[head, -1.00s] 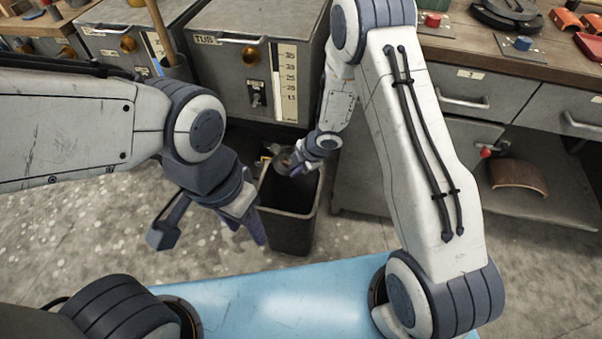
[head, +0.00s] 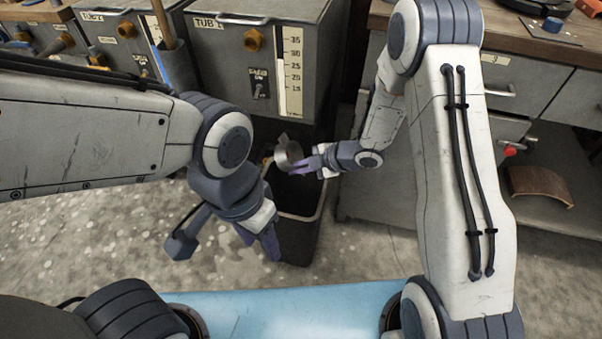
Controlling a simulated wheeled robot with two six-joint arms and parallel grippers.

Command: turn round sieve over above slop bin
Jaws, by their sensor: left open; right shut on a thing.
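The round sieve (head: 286,151) is a small grey metal piece over the far part of the slop bin's mouth. It looks tilted on its side, though its inside is too small to make out. My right gripper (head: 303,167) is shut on the sieve from the right. The slop bin (head: 297,242) is a dark, open, upright bin on the floor below it. My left gripper (head: 268,243) is open and empty, pointing down in front of the bin's left side and hiding part of it.
Grey tubs with gauges, such as TUB 1 (head: 232,75), stand right behind the bin. A workbench with drawers (head: 520,85) is at the right, with a curved brown piece (head: 541,186) on its low shelf. A light blue surface (head: 300,308) lies in front. Floor at the left is clear.

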